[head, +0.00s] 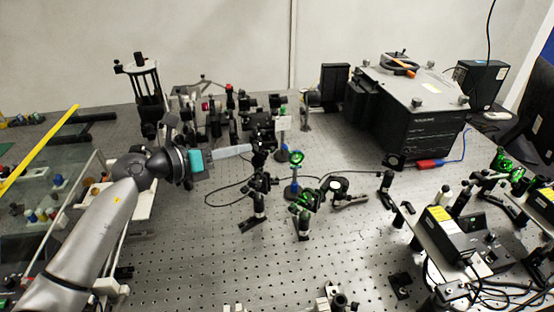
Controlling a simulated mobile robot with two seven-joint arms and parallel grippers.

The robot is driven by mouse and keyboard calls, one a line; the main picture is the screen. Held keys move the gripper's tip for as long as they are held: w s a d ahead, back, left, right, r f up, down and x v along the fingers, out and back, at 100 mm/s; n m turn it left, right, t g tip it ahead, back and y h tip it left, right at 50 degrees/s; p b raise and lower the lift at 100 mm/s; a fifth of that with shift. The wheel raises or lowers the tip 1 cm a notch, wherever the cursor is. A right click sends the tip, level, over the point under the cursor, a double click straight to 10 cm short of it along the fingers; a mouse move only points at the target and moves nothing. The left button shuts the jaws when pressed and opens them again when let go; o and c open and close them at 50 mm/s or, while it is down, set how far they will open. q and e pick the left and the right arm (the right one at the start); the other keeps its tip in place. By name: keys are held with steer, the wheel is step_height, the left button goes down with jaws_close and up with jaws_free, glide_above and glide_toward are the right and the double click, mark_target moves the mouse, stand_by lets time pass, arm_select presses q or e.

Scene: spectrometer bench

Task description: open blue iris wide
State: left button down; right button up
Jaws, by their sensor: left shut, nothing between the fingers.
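An iris with a green ring (296,157) stands upright on a blue post (294,183) near the middle of the bench. Its opening is too small to judge. My left gripper (249,149) comes in from the left, with a teal band behind its pale fingers. It is shut and empty. Its tips are left of the ring and apart from it in the picture, close to a black mount (260,153). My right gripper is not in view.
A white card (283,123) stands just behind the ring. Dark post mounts (257,203) and a green-lit optic (307,199) stand in front. A large black box (420,125) fills the back right. The front middle of the perforated bench (220,265) is mostly clear.

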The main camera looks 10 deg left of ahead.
arm_select(q)
step_height(320, 180, down, 3)
steer(key=shift+f+b, duration=0.15)
steer(key=shift+b, duration=0.95)
steer(key=shift+f+b, duration=0.45)
glide_toward(289, 151)
steer(key=x, duration=0.5)
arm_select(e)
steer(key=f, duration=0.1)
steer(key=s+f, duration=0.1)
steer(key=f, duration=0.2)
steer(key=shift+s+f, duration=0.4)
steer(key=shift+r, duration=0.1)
